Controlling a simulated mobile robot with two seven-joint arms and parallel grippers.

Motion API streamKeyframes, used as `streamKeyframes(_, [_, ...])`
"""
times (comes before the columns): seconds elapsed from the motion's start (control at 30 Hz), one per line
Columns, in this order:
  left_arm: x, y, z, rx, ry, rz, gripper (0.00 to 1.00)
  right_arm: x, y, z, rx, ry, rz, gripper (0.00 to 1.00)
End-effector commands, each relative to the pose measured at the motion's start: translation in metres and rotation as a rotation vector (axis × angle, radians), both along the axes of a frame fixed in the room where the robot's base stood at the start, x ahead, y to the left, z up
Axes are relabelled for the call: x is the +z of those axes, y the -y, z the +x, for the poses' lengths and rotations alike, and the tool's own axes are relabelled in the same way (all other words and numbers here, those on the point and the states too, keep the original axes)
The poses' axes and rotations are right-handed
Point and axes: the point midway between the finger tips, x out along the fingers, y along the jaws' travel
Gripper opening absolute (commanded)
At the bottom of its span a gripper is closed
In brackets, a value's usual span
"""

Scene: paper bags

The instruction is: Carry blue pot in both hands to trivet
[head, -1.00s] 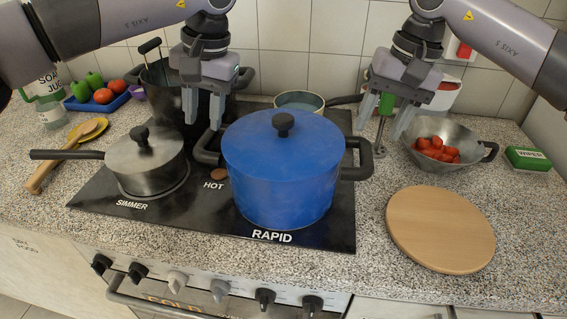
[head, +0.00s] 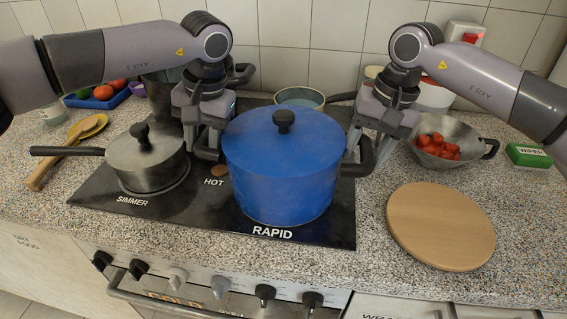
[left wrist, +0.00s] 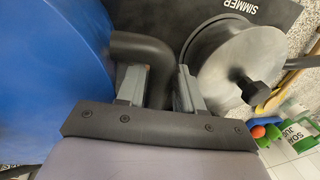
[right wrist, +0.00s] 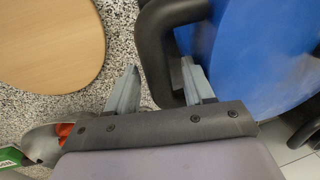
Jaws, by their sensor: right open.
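The blue pot (head: 283,175) with its lid on stands on the hob at RAPID. It also shows in the left wrist view (left wrist: 45,80) and right wrist view (right wrist: 265,50). My left gripper (head: 208,150) has its fingers on either side of the pot's left black handle (left wrist: 158,65); whether they press on it is unclear. My right gripper (head: 360,145) is open at the right handle (right wrist: 155,45), one finger inside its loop and one outside. The round wooden trivet (head: 440,225) lies bare on the counter, right of the hob.
A steel saucepan (head: 145,165) stands close left of my left gripper. A colander (head: 460,150) with red pieces sits behind the trivet, and a green WIPES box (head: 528,156) lies at far right. Another pan (head: 300,97) stands behind the pot. Counter between hob and trivet is clear.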

Motion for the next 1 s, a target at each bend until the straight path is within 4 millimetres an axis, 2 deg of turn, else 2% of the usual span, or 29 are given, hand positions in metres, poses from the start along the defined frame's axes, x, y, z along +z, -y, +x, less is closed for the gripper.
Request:
streamKeyframes(0.07, [0.0,0.0,0.0,0.0,0.0,0.0,0.36,0.0,-0.0002,-0.0001,0.0,0.0,0.0,0.52])
streamKeyframes(0.17, [0.0001,0.0,0.0,0.0,0.0,0.0,0.07,0.0002,-0.0002,-0.0001,0.0,0.0,0.0,0.23])
streamKeyframes(0.2, [0.0001,0.0,-0.0001,0.0,0.0,0.0,0.0,0.0002,-0.0002,-0.0001,0.001,0.0,0.0,0.1])
streamKeyframes(0.23, [0.0002,0.0,-0.0001,0.0,0.0,0.0,0.0,0.0002,-0.0002,-0.0001,0.001,0.0,0.0,0.0])
streamKeyframes(1.0, [0.0009,-0.0004,0.0001,0.001,-0.001,0.001,0.0,0.001,0.0003,0.0,0.0,0.0,0.0,0.0])
